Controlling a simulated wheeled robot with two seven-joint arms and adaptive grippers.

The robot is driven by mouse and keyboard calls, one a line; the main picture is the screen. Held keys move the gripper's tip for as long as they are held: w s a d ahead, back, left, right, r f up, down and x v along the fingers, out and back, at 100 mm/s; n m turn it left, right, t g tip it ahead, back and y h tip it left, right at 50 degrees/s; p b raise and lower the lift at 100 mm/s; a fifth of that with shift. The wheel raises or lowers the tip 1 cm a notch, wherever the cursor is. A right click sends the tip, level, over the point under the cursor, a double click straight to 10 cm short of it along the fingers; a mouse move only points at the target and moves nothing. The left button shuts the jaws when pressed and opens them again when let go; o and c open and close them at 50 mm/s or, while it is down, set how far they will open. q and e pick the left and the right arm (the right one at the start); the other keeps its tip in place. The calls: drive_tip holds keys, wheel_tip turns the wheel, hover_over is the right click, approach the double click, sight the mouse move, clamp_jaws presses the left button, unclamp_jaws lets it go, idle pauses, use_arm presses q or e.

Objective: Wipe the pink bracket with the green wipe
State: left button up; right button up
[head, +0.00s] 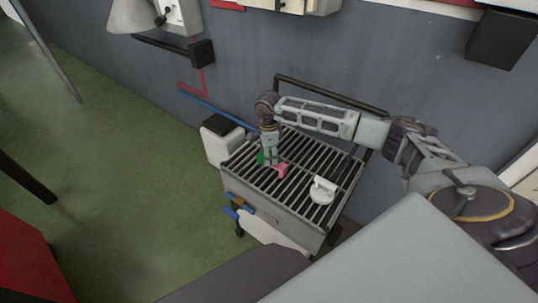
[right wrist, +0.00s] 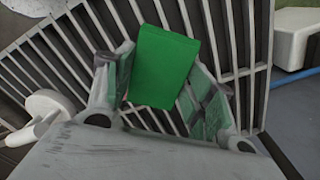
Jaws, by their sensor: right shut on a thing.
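The green wipe (head: 260,158) is between the fingers of my right gripper (head: 268,160), which is shut on it over the slatted cart top. In the right wrist view the wipe (right wrist: 165,65) is a flat green block standing out past the fingers. The pink bracket (head: 281,169) lies on the slats just right of the gripper in the head view, very close to it; whether the wipe touches it I cannot tell. The bracket does not show in the right wrist view. My left gripper is not in view.
The cart's slatted grey top (head: 243,167) has gaps between its bars. A white round part (head: 322,190) lies on it to the right; it also shows in the right wrist view (right wrist: 48,108). A black rail stands behind, against the grey wall. Green floor is free at left.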

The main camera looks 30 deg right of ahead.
drive_tip(key=shift+r+p, duration=2.25)
drive_tip(key=shift+r, duration=1.8)
drive_tip(key=shift+n, duration=0.4)
